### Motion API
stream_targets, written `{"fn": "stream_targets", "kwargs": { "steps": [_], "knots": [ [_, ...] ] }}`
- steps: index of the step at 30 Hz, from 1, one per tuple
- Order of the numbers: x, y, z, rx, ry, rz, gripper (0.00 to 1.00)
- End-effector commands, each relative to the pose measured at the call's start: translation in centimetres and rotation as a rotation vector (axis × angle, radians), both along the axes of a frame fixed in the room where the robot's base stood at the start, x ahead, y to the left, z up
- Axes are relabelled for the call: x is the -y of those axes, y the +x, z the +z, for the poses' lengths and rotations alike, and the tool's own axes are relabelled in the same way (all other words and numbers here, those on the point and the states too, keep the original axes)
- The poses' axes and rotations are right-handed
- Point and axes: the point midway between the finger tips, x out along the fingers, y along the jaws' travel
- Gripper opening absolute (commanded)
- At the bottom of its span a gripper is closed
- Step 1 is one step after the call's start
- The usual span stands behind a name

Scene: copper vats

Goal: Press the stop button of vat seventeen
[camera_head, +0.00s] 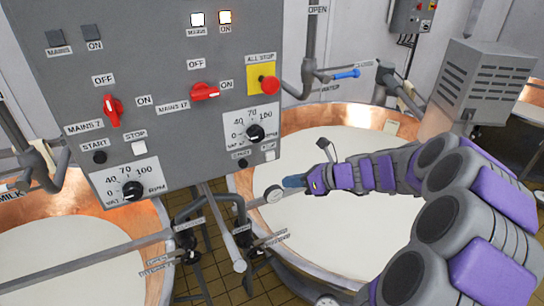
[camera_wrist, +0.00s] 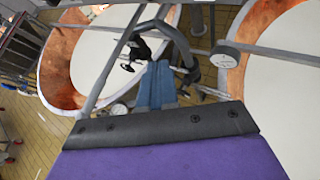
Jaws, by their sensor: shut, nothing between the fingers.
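The grey control panel (camera_head: 170,60) fills the upper left of the head view. Its right section is labelled MAINS 17. My gripper (camera_head: 292,182), with blue fingers, is shut and empty. In the head view it appears just below and right of the stop button, over the right vat, apart from the panel. In the wrist view the shut fingers (camera_wrist: 155,80) point toward pipes and a valve; no button can be made out there.
The left section has its own white stop button (camera_head: 138,147) and black start button (camera_head: 99,157). A red all-stop button (camera_head: 268,84) on yellow is above the dial.

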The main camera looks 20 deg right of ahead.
Motion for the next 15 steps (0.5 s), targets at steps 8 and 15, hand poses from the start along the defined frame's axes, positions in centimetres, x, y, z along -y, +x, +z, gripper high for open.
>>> {"fn": "stream_targets", "kwargs": {
  "steps": [8,15],
  "knots": [
    [0.7,0.4,-0.2,0.000,0.002,-0.001,0.00],
    [0.4,2.9,-0.3,-0.001,0.000,0.002,0.00]
  ]
}}
